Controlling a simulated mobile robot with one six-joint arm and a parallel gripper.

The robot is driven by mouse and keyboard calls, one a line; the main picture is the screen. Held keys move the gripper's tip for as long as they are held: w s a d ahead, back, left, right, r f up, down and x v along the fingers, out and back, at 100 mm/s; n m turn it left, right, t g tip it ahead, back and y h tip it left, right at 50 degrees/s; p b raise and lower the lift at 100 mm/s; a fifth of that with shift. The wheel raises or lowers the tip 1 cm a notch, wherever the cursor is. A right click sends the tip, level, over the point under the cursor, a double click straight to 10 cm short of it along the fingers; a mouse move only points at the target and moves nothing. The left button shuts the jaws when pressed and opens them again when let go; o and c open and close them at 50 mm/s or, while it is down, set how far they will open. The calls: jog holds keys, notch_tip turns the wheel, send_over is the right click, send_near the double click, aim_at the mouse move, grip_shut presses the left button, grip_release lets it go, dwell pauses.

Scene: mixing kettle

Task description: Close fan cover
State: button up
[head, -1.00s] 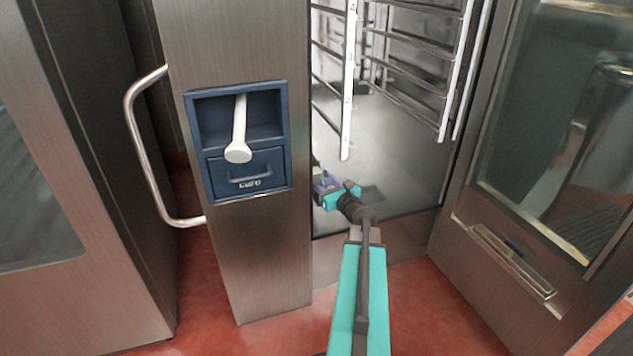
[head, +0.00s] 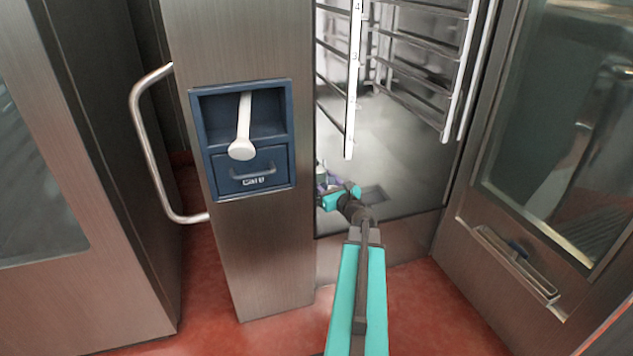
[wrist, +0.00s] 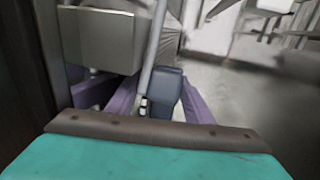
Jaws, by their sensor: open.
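My gripper (head: 321,178) reaches low into the open oven cabinet (head: 385,150), just behind the front pillar, which hides part of it. In the wrist view its purple fingers (wrist: 157,100) are spread apart. A dark blue-grey block (wrist: 162,86) and a thin pale rail (wrist: 152,60) show between or just beyond the fingers; I cannot tell whether they touch. A grey metal box-like panel (wrist: 98,38) is at upper left of the wrist view. I cannot clearly make out which part is the fan cover.
White wire rack rails (head: 353,85) hang inside the cabinet above my gripper. The glass door (head: 550,140) stands open at right. The steel pillar carries a blue control box (head: 248,186) with a white lever (head: 243,135). A curved handle (head: 143,150) is at left. Red floor is below.

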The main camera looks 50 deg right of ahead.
jog(key=shift+s, duration=0.15)
jog(key=p+v, duration=0.9)
jog(key=v, duration=0.4)
jog(key=shift+a, duration=0.2)
jog(key=shift+s, duration=0.15)
dwell(0.4)
dwell(0.4)
